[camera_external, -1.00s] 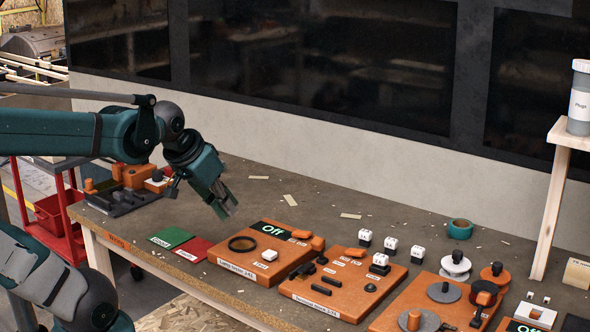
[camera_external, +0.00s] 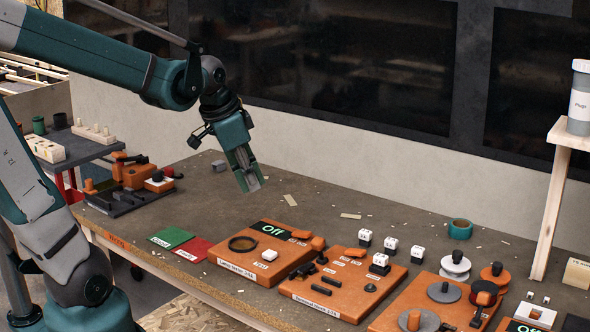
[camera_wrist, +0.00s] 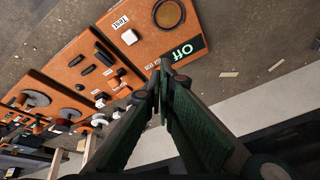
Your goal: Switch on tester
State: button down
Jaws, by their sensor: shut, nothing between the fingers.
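The tester is an orange board (camera_external: 236,263) on the bench, with a dark display reading "Off" in green (camera_external: 273,229). It carries a black ring (camera_external: 242,244), a white button (camera_external: 269,255) and an orange lever (camera_external: 318,243) at its right edge. In the wrist view the board (camera_wrist: 145,45) is at top centre, with the display (camera_wrist: 183,52) and the white button (camera_wrist: 129,37) beside a "Test" label. My gripper (camera_external: 254,186) is shut and empty, above the bench behind the board. Its fingertips (camera_wrist: 163,75) overlap the board's near edge in the wrist view, and the lever is not clearly visible there.
A second orange board (camera_external: 335,300) with black parts stands to the right, with discs and another "Off" board beyond. Green (camera_external: 172,238) and red (camera_external: 194,250) cards lie left. A teal tape roll (camera_external: 460,229) sits at the back. The bench behind the tester is mostly clear.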

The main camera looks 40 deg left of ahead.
jog(key=shift+w+r+m+g+p, duration=0.65)
jog(key=shift+w+m+p, duration=0.85)
jog(key=shift+w, duration=0.6)
jog(key=m+g+h+p, duration=0.2)
jog(key=m+g+p, duration=0.1)
jog(key=m+p, duration=0.55)
send_over(308, 232)
jog(key=a, duration=0.4)
jog(key=shift+x, duration=1.1)
jog(key=shift+f, duration=0.15)
jog(key=shift+a+b+x, duration=0.15)
jog(key=shift+b+x, duration=0.05)
jog(key=shift+x, duration=3.25)
jog(key=shift+a+b+x, duration=0.15)
jog(key=shift+x, duration=3.25)
jog(key=shift+s+d+f+y, duration=0.15)
jog(key=shift+s+f+y, duration=0.05)
jog(key=shift+f+y, duration=0.1)
